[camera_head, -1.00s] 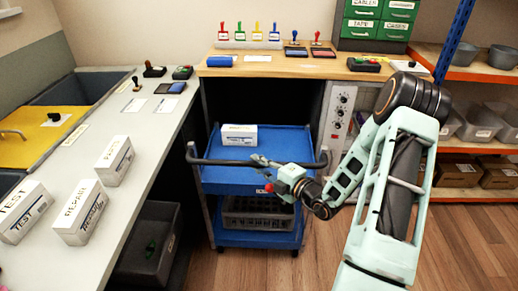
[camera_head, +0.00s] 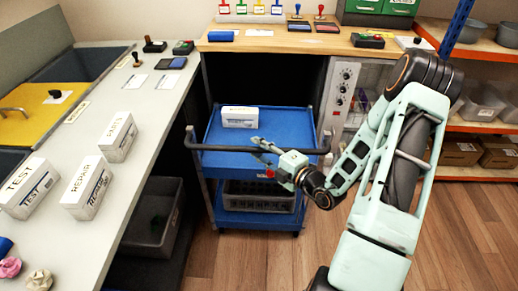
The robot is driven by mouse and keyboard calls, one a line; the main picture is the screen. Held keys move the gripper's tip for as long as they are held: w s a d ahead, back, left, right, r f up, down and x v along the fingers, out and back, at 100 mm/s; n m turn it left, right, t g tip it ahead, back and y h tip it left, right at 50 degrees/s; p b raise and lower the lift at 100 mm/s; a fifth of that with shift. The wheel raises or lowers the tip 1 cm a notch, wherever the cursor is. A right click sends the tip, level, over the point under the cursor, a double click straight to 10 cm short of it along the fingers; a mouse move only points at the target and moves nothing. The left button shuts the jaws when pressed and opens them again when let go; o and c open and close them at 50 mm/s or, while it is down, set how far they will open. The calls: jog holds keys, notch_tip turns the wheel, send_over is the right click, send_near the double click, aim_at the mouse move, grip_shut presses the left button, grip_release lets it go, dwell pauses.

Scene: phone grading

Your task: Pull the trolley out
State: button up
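The blue trolley (camera_head: 222,133) stands under the wooden bench, between the grey counter and a cabinet. Its dark handle bar (camera_head: 222,149) runs across the front, facing me. A white box (camera_head: 240,117) lies on its top shelf, and a dark crate (camera_head: 258,197) sits on the lower shelf. My gripper (camera_head: 264,151) is at the handle bar, right of its middle, with its fingers around the bar. It looks shut on the bar, though the fingertips are small in view. My wrist hides the right part of the shelf front.
The grey counter (camera_head: 150,108) with white boxes runs close along the trolley's left side. A cabinet with knobs (camera_head: 341,95) is close on its right. A dark bin (camera_head: 153,215) stands under the counter. The wooden floor (camera_head: 255,262) in front of the trolley is clear.

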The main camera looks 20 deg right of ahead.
jog(key=v, duration=1.2)
dwell(0.4)
